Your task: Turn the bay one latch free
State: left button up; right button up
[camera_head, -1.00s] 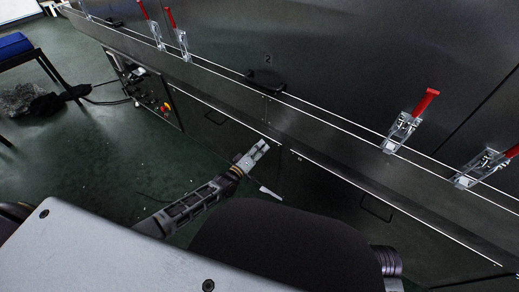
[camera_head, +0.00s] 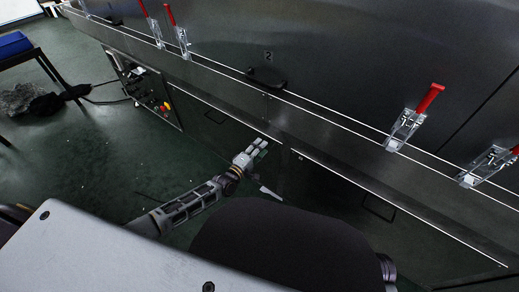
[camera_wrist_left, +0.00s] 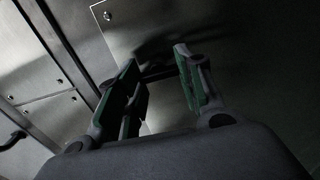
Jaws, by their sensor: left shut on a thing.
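My left gripper (camera_head: 259,147) is at the upper right part of a low dark door below the long ledge. In the left wrist view its two fingers (camera_wrist_left: 157,82) stand either side of a dark bar-like latch handle (camera_wrist_left: 158,72) on a metal panel. The gripper is shut on this handle, though the contact is dim and partly hidden by the fingers. In the head view the gripper covers the latch. My right gripper is in neither view.
Red-handled toggle clamps (camera_head: 407,127) line the ledge above. A control box (camera_head: 150,92) and a blue-topped bench (camera_head: 14,45) are at the left. Green floor (camera_head: 95,165) is open there.

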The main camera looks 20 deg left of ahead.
pick_arm(q)
jog(key=o, duration=1)
jog(key=shift+s, duration=0.15)
jog(key=shift+v, duration=5.9)
jog(key=shift+a, duration=0.1)
jog(key=shift+m, duration=0.3)
